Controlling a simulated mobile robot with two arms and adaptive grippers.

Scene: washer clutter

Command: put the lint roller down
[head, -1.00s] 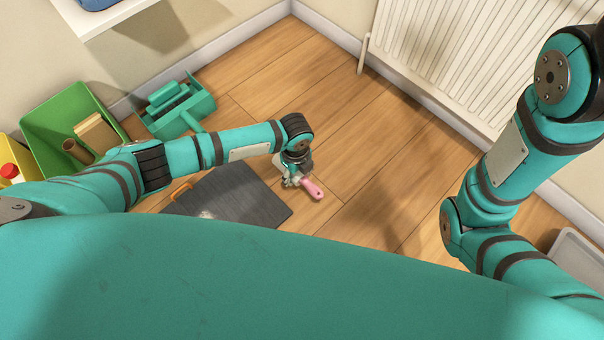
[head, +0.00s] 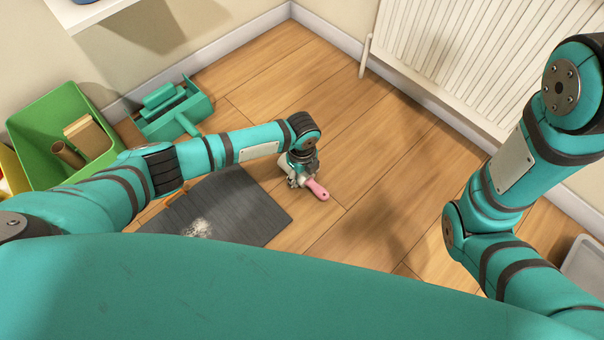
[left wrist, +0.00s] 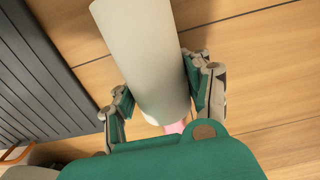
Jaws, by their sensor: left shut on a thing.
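The lint roller has a pink handle (head: 317,190) and a pale roll (left wrist: 145,55). My left gripper (head: 299,178) is shut on the lint roller and holds it low over the wooden floor, just past the mat's right edge. In the left wrist view the fingers sit on both sides of the roll, and a bit of pink handle shows beneath it. Whether the roller touches the floor I cannot tell. My right arm (head: 500,190) is at the right, but its gripper is out of view.
A dark grey ribbed mat (head: 235,205) with a pale dusty patch lies left of the roller. A teal dustpan (head: 170,110) and a green bin (head: 65,125) with cardboard pieces stand at the left. A white radiator (head: 450,60) lines the wall. The wooden floor (head: 375,150) between is clear.

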